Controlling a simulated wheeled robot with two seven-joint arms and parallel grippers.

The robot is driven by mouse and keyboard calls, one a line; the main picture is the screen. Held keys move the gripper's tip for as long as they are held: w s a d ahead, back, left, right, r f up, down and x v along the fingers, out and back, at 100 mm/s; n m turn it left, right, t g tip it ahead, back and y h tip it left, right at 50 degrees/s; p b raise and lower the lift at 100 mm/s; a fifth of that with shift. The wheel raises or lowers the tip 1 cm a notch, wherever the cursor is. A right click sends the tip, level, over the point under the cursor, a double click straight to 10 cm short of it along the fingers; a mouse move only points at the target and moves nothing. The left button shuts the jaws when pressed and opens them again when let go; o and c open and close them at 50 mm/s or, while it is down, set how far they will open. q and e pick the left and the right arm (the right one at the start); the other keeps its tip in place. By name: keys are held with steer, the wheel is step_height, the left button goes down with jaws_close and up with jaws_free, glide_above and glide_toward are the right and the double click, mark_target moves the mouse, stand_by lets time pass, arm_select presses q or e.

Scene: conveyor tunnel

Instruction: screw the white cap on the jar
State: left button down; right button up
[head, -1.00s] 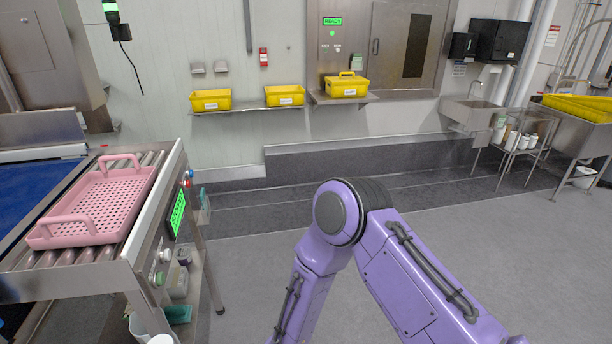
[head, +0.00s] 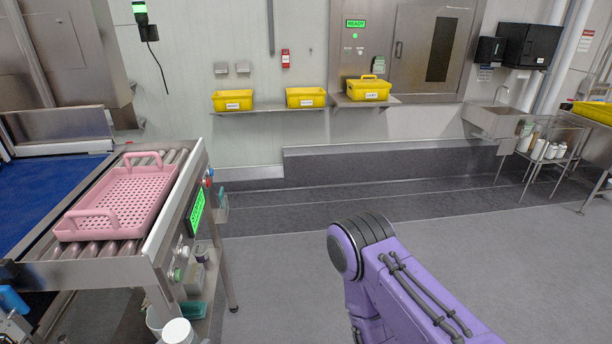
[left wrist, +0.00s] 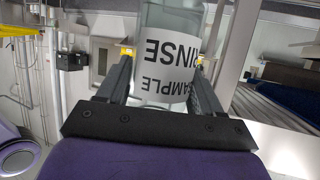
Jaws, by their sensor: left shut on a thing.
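In the left wrist view my left gripper (left wrist: 163,75) is shut on a clear jar (left wrist: 155,18). The jar has a white label reading "RINSE SAMPLE", upside down in that picture. The jar's end is cut off at the top edge, so its mouth is hidden. A white round-topped thing (head: 178,332) shows at the bottom left of the head view, by the conveyor's lower shelf; I cannot tell whether it is the white cap. My right gripper is out of view.
A pink basket (head: 75,230) sits on the roller conveyor (head: 181,160) at left. Yellow bins (head: 307,97) stand on wall shelves. A sink (head: 497,120) and a rack with white bottles (head: 545,150) are at right. The grey floor (head: 270,275) in the middle is clear.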

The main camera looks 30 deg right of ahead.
arm_select(q)
steer(key=w+d+r+p, duration=0.1)
steer(key=d+r, duration=0.1)
steer(key=r, duration=0.6)
steer(key=w+d+r+p, duration=0.1)
steer(key=d+r+p, duration=0.15)
steer(key=r, duration=0.55)
steer(key=s+d+r+m+g+h, duration=0.1)
steer(key=s+d+r, duration=0.2)
steer(key=r, duration=0.5)
steer(key=s+d+r+m+g+h+p, duration=0.1)
steer(key=s+d+r, duration=0.2)
steer(key=r, duration=0.6)
steer(key=s, duration=0.2)
steer(key=shift+s+m+h+p, duration=0.3)
steer(key=shift+m, duration=0.1)
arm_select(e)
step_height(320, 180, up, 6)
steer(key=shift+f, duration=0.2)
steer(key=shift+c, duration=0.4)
